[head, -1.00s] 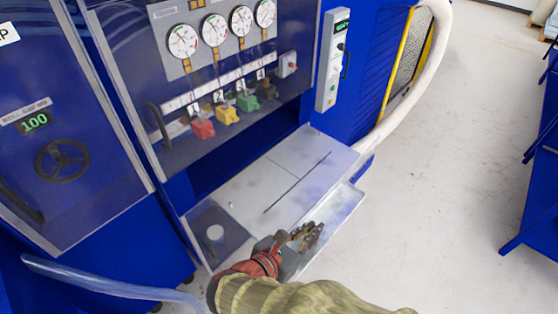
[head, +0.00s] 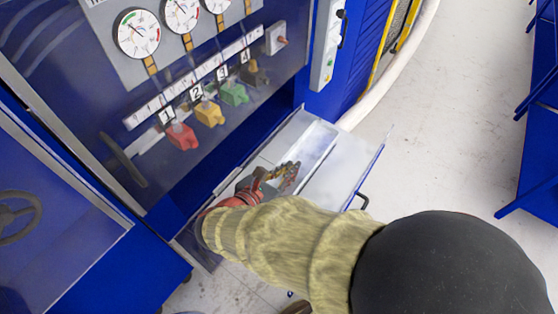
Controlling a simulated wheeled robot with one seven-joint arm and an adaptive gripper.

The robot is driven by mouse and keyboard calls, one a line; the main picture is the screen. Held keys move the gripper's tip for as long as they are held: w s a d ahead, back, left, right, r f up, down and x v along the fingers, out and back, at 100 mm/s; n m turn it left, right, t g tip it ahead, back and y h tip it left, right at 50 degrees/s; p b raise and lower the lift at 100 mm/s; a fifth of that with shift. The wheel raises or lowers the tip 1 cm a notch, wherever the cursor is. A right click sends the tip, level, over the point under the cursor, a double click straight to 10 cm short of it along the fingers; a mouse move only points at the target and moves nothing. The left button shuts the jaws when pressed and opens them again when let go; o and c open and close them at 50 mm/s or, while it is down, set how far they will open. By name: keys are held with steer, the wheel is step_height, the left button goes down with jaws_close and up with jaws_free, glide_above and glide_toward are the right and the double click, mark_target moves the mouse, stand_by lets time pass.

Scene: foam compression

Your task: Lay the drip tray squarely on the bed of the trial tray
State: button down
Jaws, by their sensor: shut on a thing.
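My gripper (head: 288,174) is shut on the drip tray (head: 318,141), a shallow, pale metal tray with a raised rim. It holds the drip tray over the trial tray (head: 349,168), a wide grey metal drawer that stands out from the blue machine. The drip tray lies lengthwise along the drawer, over its part nearer the machine. A strip of bare bed shows to its right. My arm and the gripper hide the drip tray's near end. I cannot tell whether the drip tray touches the bed.
A dark handle (head: 362,201) sticks out from the trial tray's outer side. Above the drawer are red (head: 182,136), yellow (head: 209,113), green (head: 234,93) and dark levers, with gauges (head: 137,33) higher up. A white hose (head: 392,78) runs behind.

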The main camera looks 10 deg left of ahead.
mark_target(284, 158)
steer(key=w+f, duration=0.1)
steer(key=w, duration=0.1)
steer(key=w+a+f+b, duration=0.1)
steer(key=w+a+f, duration=0.1)
steer(key=w, duration=0.1)
steer(key=shift+w+a+f, duration=0.15)
steer(key=shift+w+a, duration=0.1)
steer(key=shift+w, duration=0.05)
steer(key=w+f, duration=0.1)
steer(key=w+a+f+b, duration=0.1)
steer(key=w+f+b, duration=0.1)
steer(key=f, duration=0.1)
steer(key=shift+w+a+f, duration=0.1)
steer(key=shift+w+a, duration=0.05)
steer(key=shift+a, duration=0.15)
steer(key=shift+w+f, duration=0.15)
steer(key=shift+f, duration=0.1)
step_height(284, 158, down, 4)
steer(key=shift+w+a+r+b, duration=0.15)
steer(key=shift+r+b, duration=0.05)
steer(key=shift+b, duration=0.6)
steer(key=shift+r, duration=0.1)
steer(key=c, duration=2)
jaws_free()
steer(key=shift+o, duration=0.2)
